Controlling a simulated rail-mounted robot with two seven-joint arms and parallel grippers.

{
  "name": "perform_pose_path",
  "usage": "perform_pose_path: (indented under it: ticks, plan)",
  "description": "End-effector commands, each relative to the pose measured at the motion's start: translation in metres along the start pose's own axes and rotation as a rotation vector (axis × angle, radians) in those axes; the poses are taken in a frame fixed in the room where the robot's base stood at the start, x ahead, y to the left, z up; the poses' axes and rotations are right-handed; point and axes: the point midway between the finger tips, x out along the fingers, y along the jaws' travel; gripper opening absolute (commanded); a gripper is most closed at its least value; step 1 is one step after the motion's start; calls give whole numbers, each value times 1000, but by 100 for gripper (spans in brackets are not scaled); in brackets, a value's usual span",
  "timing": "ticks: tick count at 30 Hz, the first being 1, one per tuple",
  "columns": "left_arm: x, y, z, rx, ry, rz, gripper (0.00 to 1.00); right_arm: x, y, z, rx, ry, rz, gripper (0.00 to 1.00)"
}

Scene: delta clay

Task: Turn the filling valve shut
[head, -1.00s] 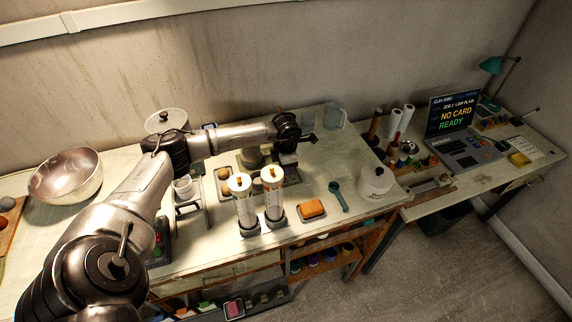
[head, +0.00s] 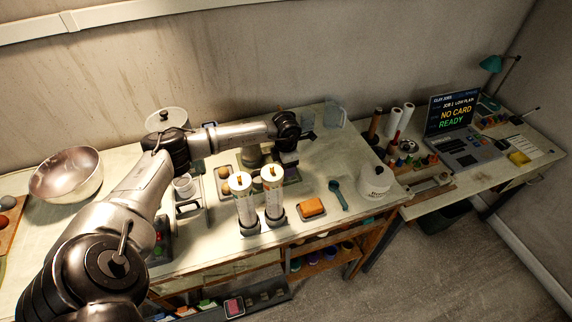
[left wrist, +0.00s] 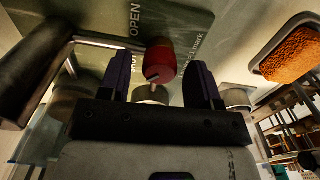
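The filling valve shows in the left wrist view as a red round knob (left wrist: 161,62) with a small pale pointer. It sits by a grey-green plate (left wrist: 190,22) lettered OPEN, with other words partly covered. My left gripper (left wrist: 158,82) has its two dark fingers apart, one on each side of the knob, with a narrow gap showing on both sides. In the head view my left gripper (head: 288,164) points down over the table behind two clear upright tubes (head: 246,207); the knob is hidden there. My right gripper is not in view.
A metal bowl (head: 66,175) stands far left. A screen (head: 454,115) reads NO CARD READY.

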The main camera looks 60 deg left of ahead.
Motion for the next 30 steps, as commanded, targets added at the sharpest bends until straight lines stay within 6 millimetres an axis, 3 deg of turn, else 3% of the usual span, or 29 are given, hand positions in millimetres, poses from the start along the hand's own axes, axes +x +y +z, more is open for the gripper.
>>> perform_pose_path:
  ticks: [11, 30]
  plan:
    - [-7, 1, 0, 0, 0, 1, 60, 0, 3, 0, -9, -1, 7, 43]
    - [-117, 0, 0, 1, -2, 1, 60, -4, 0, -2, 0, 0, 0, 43]
